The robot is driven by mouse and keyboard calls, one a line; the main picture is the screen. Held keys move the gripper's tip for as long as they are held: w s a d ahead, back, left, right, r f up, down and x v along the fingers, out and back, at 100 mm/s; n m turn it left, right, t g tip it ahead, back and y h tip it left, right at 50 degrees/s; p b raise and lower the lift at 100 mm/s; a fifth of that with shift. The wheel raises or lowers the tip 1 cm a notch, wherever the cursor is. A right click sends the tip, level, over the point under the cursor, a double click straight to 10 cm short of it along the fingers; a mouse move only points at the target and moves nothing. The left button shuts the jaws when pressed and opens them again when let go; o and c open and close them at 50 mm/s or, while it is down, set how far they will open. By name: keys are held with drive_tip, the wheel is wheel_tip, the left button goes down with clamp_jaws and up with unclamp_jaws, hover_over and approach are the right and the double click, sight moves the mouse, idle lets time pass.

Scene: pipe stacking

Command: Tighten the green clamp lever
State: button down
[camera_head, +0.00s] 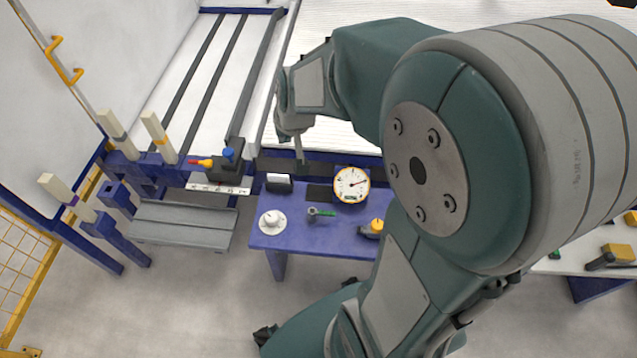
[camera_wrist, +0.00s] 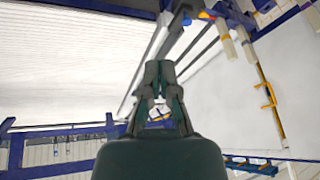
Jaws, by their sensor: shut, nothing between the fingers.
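A small lever with a green handle (camera_head: 326,213) and a grey head sits on the blue table (camera_head: 290,238), in the head view. I take it as the green clamp lever. My gripper (camera_head: 300,158) is above and behind the table's far edge, up and slightly left of the lever and apart from it. In the wrist view my gripper (camera_wrist: 158,68) is shut and empty. The lever cannot be made out in the wrist view.
On the blue table are a round dial gauge (camera_head: 351,184), a white round knob (camera_head: 272,221), a dark block (camera_head: 279,183) and a yellow-topped item (camera_head: 373,228). Left of it are a grey tray (camera_head: 182,226) and a fixture with a red-tipped handle (camera_head: 203,162). My arm hides the table's right side.

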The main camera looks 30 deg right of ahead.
drive_tip(key=w+d+f+m, duration=0.1)
drive_tip(key=w+d+f, duration=0.35)
drive_tip(key=f, duration=0.35)
drive_tip(key=m+h, duration=0.1)
drive_tip(key=m, duration=0.1)
hover_over(321, 213)
drive_tip(key=w+a, duration=0.3)
drive_tip(key=w, duration=0.1)
wheel_tip(321, 213, down, 9)
drive_tip(key=s+d+f+m+g, duration=0.1)
drive_tip(key=d+f, duration=0.2)
drive_tip(key=f, duration=0.5)
drive_tip(key=s+d+f+g+h, duration=0.1)
drive_tip(key=s+d+f, duration=0.1)
drive_tip(key=f, duration=0.7)
drive_tip(key=shift+d+f+m, duration=0.3)
drive_tip(key=shift+d+m, duration=0.1)
drive_tip(key=shift+d, duration=0.5)
drive_tip(key=shift+s, duration=0.1)
drive_tip(key=x, duration=0.9)
drive_tip(key=shift+d+f, duration=0.2)
drive_tip(key=shift+f, duration=0.4)
drive_tip(key=shift+s+a+r, duration=0.1)
drive_tip(key=shift+s+a, duration=0.45)
drive_tip(key=shift+s, duration=0.2)
drive_tip(key=shift+s+a+r, duration=0.1)
drive_tip(key=shift+s+a, duration=0.5)
drive_tip(key=shift+s, duration=0.2)
